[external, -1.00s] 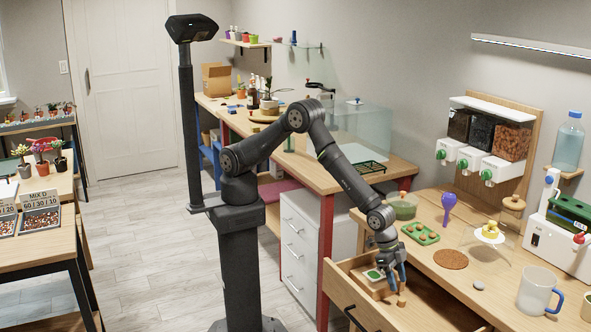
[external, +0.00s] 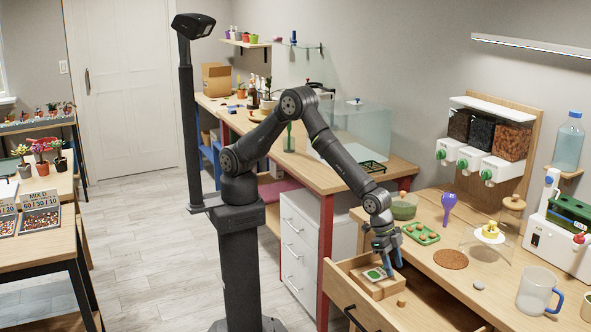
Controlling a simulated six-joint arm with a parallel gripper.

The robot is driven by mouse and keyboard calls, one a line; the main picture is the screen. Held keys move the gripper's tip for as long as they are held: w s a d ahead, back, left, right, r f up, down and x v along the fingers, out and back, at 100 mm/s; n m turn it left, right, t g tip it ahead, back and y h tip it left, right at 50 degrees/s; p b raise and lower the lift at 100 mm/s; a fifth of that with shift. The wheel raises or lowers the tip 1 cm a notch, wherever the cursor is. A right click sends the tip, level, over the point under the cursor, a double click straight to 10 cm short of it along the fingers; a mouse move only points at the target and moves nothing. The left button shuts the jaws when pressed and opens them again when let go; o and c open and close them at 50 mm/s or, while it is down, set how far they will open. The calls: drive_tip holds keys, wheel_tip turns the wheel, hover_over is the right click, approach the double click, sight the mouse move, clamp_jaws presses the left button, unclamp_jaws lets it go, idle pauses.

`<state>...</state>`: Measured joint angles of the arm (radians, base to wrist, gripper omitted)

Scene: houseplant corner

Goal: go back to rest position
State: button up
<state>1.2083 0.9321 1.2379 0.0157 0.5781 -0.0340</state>
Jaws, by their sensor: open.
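My gripper (external: 389,267) hangs at the end of my arm, above the open wooden drawer (external: 427,319) on the right side of the external view. Its fingers point down and are open, with nothing seen between them. A small wooden box (external: 391,288) with a white and green label sits in the drawer, just below my fingers. A small light-brown cork-like piece (external: 401,300) stands in the drawer right of the box, apart from my gripper.
A glass tank (external: 362,130) stands behind my arm. The floor at left is clear.

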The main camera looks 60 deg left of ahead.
sight(402, 299)
drive_tip(key=x, duration=1.1)
drive_tip(key=shift+d+f, duration=0.1)
drive_tip(key=shift+f, duration=0.25)
drive_tip(key=shift+r, duration=1.3)
